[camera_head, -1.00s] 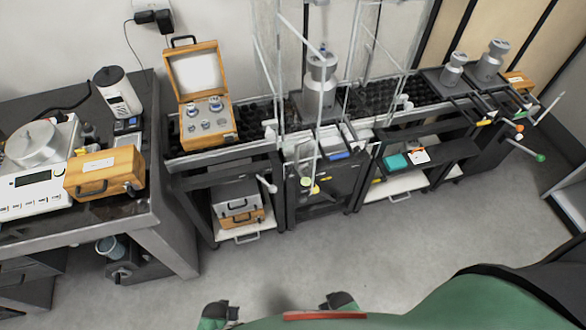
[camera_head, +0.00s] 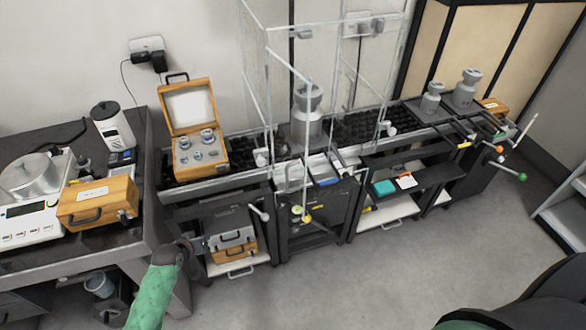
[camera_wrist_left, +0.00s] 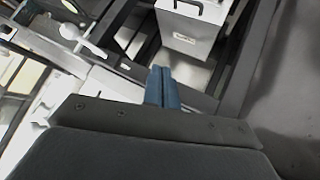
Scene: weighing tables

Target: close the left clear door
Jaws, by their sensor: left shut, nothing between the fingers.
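A tall clear enclosure (camera_head: 268,100) with thin pale edges stands on the middle bench. A clear panel, seemingly the left clear door (camera_head: 308,130), shows by its thin edge angled out towards me at the front; it looks open. A steel weight (camera_head: 306,115) stands inside the enclosure. My left gripper (camera_head: 198,243) is shut and empty, low in front of the shelf left of the enclosure, apart from the door. In the left wrist view its blue-grey fingers (camera_wrist_left: 163,88) are together. My right gripper is out of view.
A white-knobbed lever (camera_head: 262,212) juts out between gripper and enclosure. An open wooden weight box (camera_head: 195,155) stands above. The floor in front is clear.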

